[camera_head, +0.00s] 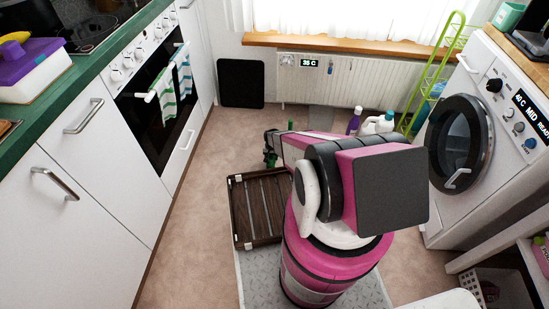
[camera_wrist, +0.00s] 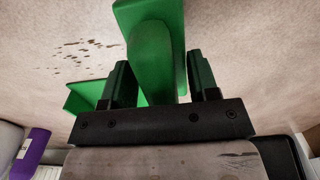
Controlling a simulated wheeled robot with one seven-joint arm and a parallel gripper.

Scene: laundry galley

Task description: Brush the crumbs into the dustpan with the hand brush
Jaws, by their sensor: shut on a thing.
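My gripper (camera_wrist: 158,80) is shut on the handle of a green hand brush (camera_wrist: 155,60), which stands out between the two dark fingers in the wrist view. Its wider head reaches the top edge of that view; no bristles show. A second green piece, likely the dustpan (camera_wrist: 84,96), shows behind the left finger, partly hidden. Dark crumbs (camera_wrist: 80,48) lie scattered on the beige floor to the left of the brush, apart from it. In the head view, my arm hides most of this area, and only a bit of green (camera_head: 270,157) shows at its far end.
A brown slatted tray (camera_head: 240,210) lies left of my base. A purple bottle (camera_head: 354,120) and a white jug (camera_head: 378,124) stand near the radiator (camera_head: 350,82). A green rack (camera_head: 432,75) and washing machine (camera_head: 490,130) are right, cabinets (camera_head: 90,190) left. Floor by the oven is clear.

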